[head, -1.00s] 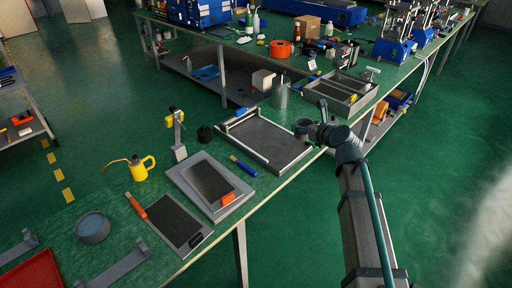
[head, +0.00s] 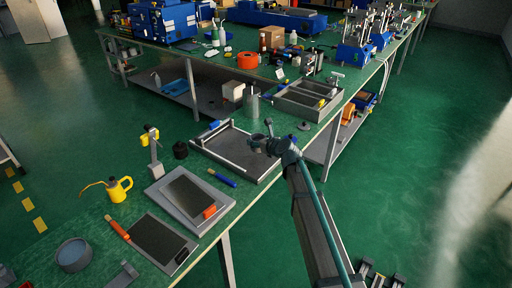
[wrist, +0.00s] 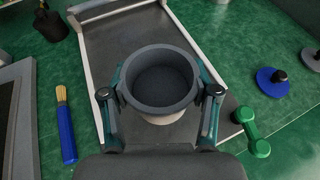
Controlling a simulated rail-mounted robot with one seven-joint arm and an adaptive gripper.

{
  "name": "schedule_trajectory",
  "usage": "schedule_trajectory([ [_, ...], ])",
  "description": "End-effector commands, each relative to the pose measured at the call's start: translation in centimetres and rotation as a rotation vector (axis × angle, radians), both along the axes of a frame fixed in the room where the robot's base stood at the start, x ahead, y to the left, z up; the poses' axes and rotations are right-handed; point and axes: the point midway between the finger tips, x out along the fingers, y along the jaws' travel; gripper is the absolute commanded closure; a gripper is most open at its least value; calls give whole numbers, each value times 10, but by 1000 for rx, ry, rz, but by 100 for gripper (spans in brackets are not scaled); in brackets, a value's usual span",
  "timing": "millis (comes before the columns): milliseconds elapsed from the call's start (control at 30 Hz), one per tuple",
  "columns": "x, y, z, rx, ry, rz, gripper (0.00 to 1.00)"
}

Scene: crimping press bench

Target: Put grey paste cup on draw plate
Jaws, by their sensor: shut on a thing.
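The grey paste cup (wrist: 160,82) is round, open at the top and dark inside. My gripper (wrist: 159,95) is shut on it, one finger on each side. The cup looks upright in the wrist view. In the head view the cup (head: 257,146) is over the right part of a dark flat plate with pale side rails (head: 228,148), which I take for the draw plate. This plate (wrist: 125,50) also shows behind and below the cup in the wrist view. The cup hides part of the plate, and I cannot tell whether its base touches it.
A blue-handled brush (wrist: 66,130) lies left of the plate. A green handle-like piece (wrist: 250,130) and a blue disc with a dark knob (wrist: 273,80) are to its right. A framed plate (head: 190,197) and a yellow oil can (head: 120,189) stand nearer. A divided tray (head: 308,100) is behind.

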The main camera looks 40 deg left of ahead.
Motion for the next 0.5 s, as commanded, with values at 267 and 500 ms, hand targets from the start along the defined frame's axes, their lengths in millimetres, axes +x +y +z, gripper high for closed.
schedule_trajectory([
  [267,6,11,-14,0,-2,-1,87],
  [500,7,15,-43,-1,1,-1,87],
])
